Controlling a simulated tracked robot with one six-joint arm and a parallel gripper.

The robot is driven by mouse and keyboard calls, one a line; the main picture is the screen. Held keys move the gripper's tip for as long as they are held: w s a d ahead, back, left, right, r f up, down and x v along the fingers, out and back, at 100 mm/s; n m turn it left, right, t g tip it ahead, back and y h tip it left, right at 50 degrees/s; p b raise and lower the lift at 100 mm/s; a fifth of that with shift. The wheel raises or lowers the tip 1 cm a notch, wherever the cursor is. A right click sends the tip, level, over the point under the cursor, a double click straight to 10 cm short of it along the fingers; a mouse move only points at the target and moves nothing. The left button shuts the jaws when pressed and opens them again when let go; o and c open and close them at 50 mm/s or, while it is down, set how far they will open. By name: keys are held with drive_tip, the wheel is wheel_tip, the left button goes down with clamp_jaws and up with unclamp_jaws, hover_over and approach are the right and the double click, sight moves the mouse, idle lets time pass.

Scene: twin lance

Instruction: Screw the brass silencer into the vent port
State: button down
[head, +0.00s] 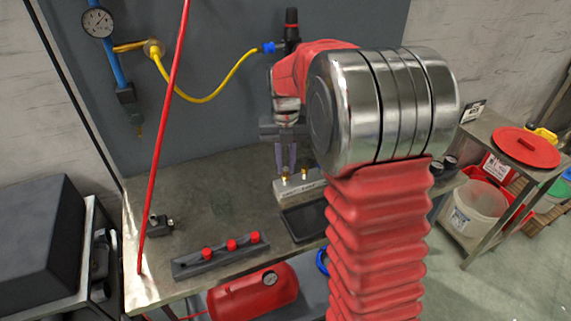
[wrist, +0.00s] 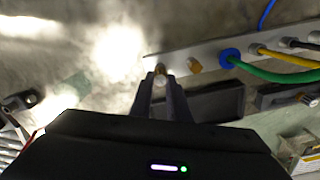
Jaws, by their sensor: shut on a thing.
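My gripper (head: 286,166) points down over the near end of a pale metal manifold block (head: 298,191) on the bench. Its two fingers, also in the wrist view (wrist: 161,84), are shut on a small brass silencer (wrist: 160,76). In the head view the silencer (head: 286,177) shows just under the fingertips, at the block's top. The vent port under it is hidden, so I cannot tell whether the thread is in it. A second brass fitting (wrist: 194,65) stands in the manifold beside it, apart from the fingers. The manifold also shows in the wrist view (wrist: 212,49).
Blue, green and yellow hoses leave the manifold, the green one from a blue fitting (wrist: 230,58). A dark tray (head: 304,222) and a rack with red knobs (head: 220,257) lie in front. A red pole (head: 165,130) stands left.

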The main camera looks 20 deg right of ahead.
drive_tip(key=shift+w+a, duration=0.1)
drive_tip(key=shift+a, duration=0.2)
drive_tip(key=m, duration=0.6)
drive_tip(key=shift+w+m, duration=0.1)
drive_tip(key=shift+m, duration=0.3)
drive_tip(key=m, duration=1.1)
drive_tip(key=shift+m, duration=0.3)
drive_tip(key=m, duration=0.4)
drive_tip(key=shift+w, duration=0.1)
drive_tip(key=c, duration=2)
unclamp_jaws()
drive_tip(key=shift+d, duration=0.1)
drive_tip(key=shift+o, duration=0.7)
drive_tip(key=o, duration=0.5)
drive_tip(key=shift+c, duration=0.2)
